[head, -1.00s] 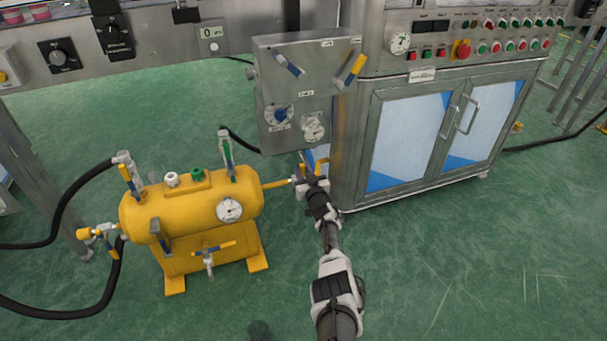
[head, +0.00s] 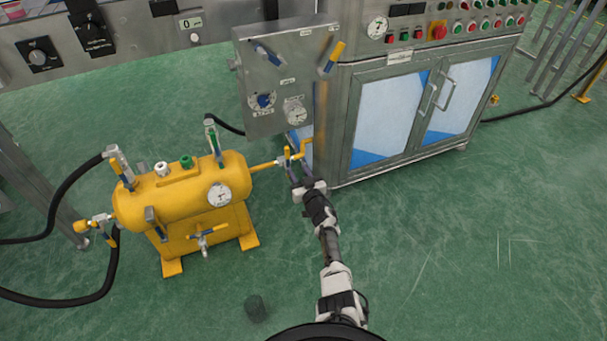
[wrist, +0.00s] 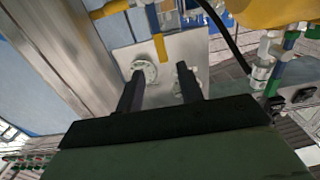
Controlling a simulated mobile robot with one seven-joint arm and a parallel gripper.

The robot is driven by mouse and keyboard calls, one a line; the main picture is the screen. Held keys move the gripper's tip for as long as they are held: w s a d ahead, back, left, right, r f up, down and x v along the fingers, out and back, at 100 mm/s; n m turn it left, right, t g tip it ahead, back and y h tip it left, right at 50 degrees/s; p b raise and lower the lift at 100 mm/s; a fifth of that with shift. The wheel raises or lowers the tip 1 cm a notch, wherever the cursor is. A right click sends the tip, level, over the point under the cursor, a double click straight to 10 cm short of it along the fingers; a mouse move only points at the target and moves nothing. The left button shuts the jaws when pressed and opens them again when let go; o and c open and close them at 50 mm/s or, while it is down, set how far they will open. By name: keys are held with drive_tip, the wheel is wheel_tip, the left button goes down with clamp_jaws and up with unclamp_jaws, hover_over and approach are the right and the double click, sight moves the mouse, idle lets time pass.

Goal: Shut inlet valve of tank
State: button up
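The yellow tank (head: 180,192) stands on the floor at left in the head view, with several blue-and-yellow lever valves. One valve (head: 288,156) is on the yellow pipe between the tank and the cabinet. No label shows which valve is the inlet. My gripper (head: 291,173) is just below this pipe valve in the head view; contact cannot be told. In the wrist view my gripper (wrist: 160,88) is open, with an empty gap between its two fingers. A blue-and-yellow lever (wrist: 158,40) hangs beyond the fingers there, and part of the tank (wrist: 275,10) shows top right.
A steel control panel (head: 283,85) with levers, a dial and a gauge is above my gripper. The steel cabinet (head: 350,130) with glass doors stands to the right. Black hoses (head: 65,200) run left of the tank. Green floor (head: 440,240) is open at front right.

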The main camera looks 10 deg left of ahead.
drive_tip(key=shift+p+v, duration=0.75)
drive_tip(key=shift+v, duration=1.35)
